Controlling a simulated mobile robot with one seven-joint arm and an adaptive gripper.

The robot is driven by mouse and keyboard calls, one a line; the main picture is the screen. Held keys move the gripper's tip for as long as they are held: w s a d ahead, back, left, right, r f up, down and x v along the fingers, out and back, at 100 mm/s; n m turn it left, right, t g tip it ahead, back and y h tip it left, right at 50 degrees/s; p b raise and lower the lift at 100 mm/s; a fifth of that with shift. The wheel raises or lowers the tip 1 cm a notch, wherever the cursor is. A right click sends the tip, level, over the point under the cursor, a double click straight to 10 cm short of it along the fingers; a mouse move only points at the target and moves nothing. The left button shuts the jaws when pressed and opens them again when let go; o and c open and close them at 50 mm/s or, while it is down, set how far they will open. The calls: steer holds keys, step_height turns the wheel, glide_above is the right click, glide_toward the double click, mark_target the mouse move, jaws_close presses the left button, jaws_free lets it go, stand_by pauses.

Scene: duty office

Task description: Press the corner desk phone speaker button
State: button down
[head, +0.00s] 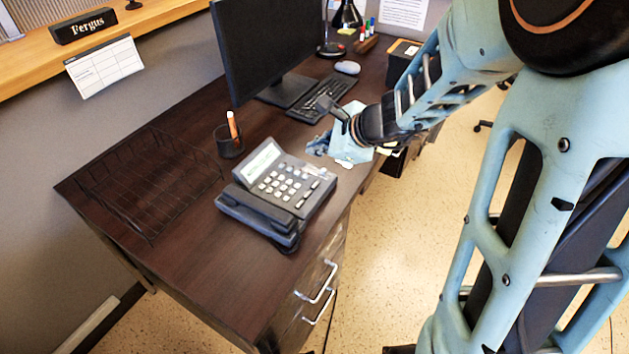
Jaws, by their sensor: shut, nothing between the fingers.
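The desk phone (278,192) sits on the dark desk (175,245) near its front right edge. It is dark grey with a pale lit display, white keys and a handset (257,213) along its near left side. Several small side buttons show at the right of the keypad, but the speaker button cannot be told apart at this size. My gripper (320,146) is shut and empty, a little beyond the phone's far right corner. It appears apart from the phone. Its height over the desk is hard to judge.
A pen cup (229,144) stands behind the phone, and a wire tray (150,185) lies to the left. The monitor (268,50), keyboard (321,98) and mouse (347,67) are farther back. The near left desktop is clear.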

mark_target(316, 186)
step_height(316, 186, down, 9)
steer(key=b, duration=0.8)
steer(key=shift+r, duration=0.1)
stand_by(1.4)
steer(key=shift+f+b, duration=0.45)
steer(key=shift+b, duration=0.2)
steer(key=shift+f+b, duration=0.35)
steer(key=shift+b, duration=0.1)
stand_by(0.4)
steer(key=shift+d+r, duration=0.1)
steer(key=shift+r+p, duration=0.65)
steer(key=shift+r, duration=0.05)
steer(key=shift+r, duration=0.1)
